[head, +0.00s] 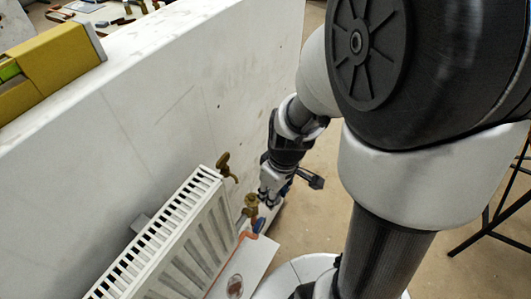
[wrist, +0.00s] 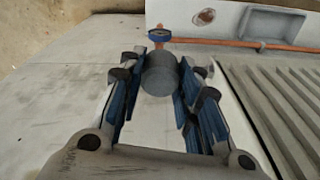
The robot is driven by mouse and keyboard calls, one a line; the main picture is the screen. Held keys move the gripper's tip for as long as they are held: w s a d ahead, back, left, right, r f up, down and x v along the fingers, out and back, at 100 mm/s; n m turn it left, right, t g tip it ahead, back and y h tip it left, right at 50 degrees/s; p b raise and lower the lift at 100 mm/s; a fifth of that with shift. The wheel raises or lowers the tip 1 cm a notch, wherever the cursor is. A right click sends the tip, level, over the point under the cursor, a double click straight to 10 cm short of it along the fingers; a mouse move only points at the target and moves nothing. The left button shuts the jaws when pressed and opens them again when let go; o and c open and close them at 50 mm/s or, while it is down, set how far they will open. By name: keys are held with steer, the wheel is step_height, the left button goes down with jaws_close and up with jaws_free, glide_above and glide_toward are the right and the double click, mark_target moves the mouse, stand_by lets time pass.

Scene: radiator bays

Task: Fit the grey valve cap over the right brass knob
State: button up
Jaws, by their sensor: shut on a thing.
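My gripper (head: 271,196) is shut on the grey valve cap (wrist: 160,74), a short dark grey cylinder held between the blue finger pads in the wrist view. The cap itself is not clear in the head view. A brass tap (head: 226,168) sticks out by the wall, above the radiator's top corner. The brass knob is not clear in the wrist view.
The white ribbed radiator (head: 165,240) stands along the white wall (head: 120,110). A blue-handled valve (wrist: 158,36) and a copper pipe (wrist: 235,43) lie beyond the cap. A yellow box (head: 50,65) sits on the wall top. Bare floor (head: 310,235) lies to the right.

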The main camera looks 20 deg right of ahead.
mark_target(251, 195)
steer(key=w+a+f, duration=0.1)
steer(key=w, duration=0.1)
steer(key=w+a+f+b, duration=0.1)
steer(key=w+a+f, duration=0.2)
steer(key=shift+w+b, duration=0.3)
steer(key=shift+b, duration=0.05)
steer(key=shift+r, duration=0.15)
steer(key=shift+f, duration=0.25)
stand_by(0.7)
steer(key=shift+f+b, duration=0.3)
steer(key=shift+b, duration=0.2)
steer(key=shift+f+b, duration=0.9)
steer(key=shift+f, duration=0.05)
stand_by(0.7)
steer(key=o, duration=0.8)
